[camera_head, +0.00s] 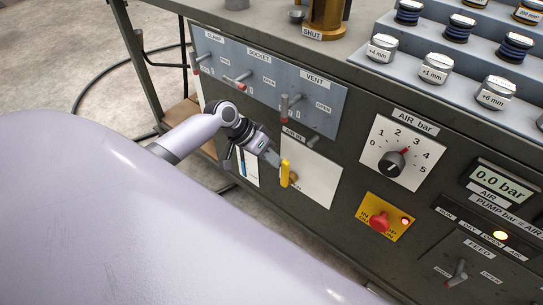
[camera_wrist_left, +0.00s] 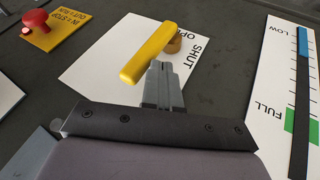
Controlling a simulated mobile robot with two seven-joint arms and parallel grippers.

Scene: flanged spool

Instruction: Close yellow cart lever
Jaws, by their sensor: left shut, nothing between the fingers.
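The yellow lever (camera_head: 285,174) sits on a white plate (camera_head: 313,180) under the AIR IN label on the dark cabinet front. In the head view it stands roughly upright beside a brass pivot. In the left wrist view the yellow lever (camera_wrist_left: 148,54) runs slantwise, with the brass pivot (camera_wrist_left: 174,46) at its right and OPEN and SHUT printed nearby. My left gripper (camera_head: 275,161) is shut and empty, its fingertips right by the lever. In the left wrist view its fingertips (camera_wrist_left: 160,68) overlap the lever's near edge; I cannot tell if they touch. My right gripper is not in view.
A blue-grey panel (camera_head: 262,105) with CLAMP, SOCKET and VENT levers is above. The red stop button (camera_head: 380,221) on yellow and the AIR bar dial (camera_head: 395,163) lie to the right. A LOW–FULL gauge (camera_wrist_left: 300,100) is beside the white plate.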

